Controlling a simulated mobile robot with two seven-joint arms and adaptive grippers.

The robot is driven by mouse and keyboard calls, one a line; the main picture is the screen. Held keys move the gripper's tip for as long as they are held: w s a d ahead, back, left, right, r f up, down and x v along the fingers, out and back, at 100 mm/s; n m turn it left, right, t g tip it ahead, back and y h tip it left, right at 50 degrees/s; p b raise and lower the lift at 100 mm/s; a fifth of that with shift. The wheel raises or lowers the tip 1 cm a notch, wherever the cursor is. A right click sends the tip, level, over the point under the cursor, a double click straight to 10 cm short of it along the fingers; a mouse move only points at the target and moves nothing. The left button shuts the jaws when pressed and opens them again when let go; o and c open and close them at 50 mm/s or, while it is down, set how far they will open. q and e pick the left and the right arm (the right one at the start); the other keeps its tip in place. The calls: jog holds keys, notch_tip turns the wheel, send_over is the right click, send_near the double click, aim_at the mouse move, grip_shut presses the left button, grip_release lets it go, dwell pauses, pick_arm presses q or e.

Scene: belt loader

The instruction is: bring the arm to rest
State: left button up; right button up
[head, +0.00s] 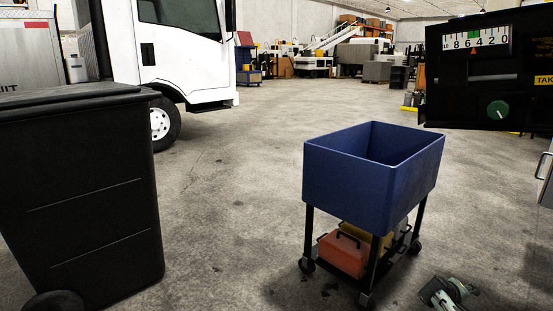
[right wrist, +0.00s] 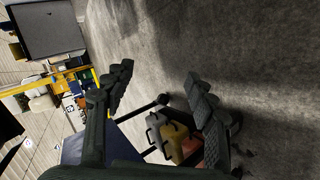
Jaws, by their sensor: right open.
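My right gripper (head: 448,292) shows at the lower right of the head view, low and to the right of a blue bin cart (head: 372,175). In the right wrist view the two dark fingers of my right gripper (right wrist: 158,88) stand wide apart with nothing between them. It is open and empty. The cart's lower shelf and its cases show beyond the fingers there. My left gripper and arm are not in the head view.
The cart carries an orange case (head: 343,255) on its lower shelf. A black wheeled bin (head: 85,195) stands at the left. A white truck (head: 185,50) is behind it. A black panel with a dial (head: 480,70) is at the upper right. The middle floor is clear.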

jog(key=s+a+f+m+g+y, duration=0.1)
jog(key=s+a+f+g+y, duration=0.15)
jog(key=s+a+f, duration=0.45)
jog(key=s+a+f+g+y, duration=0.2)
jog(key=s+a+f+y, duration=0.1)
jog(key=s+a, duration=0.65)
jog(key=s+a+r+t+y, duration=0.1)
jog(key=s+a+r+t, duration=0.1)
jog(key=s+a+r, duration=0.6)
jog(key=s+a+r+t+y, duration=0.2)
jog(key=s+a+r, duration=0.35)
jog(key=s, duration=0.45)
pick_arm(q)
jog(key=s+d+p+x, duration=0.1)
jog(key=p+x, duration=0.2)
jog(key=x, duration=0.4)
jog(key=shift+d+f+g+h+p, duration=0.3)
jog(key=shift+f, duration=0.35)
pick_arm(e)
notch_tip(320, 180, down, 8)
jog(key=n, duration=0.1)
jog(key=shift+w+a+g, duration=0.25)
jog(key=shift+w+g, duration=0.1)
jog(key=shift+w, duration=0.1)
jog(key=shift+r, duration=0.1)
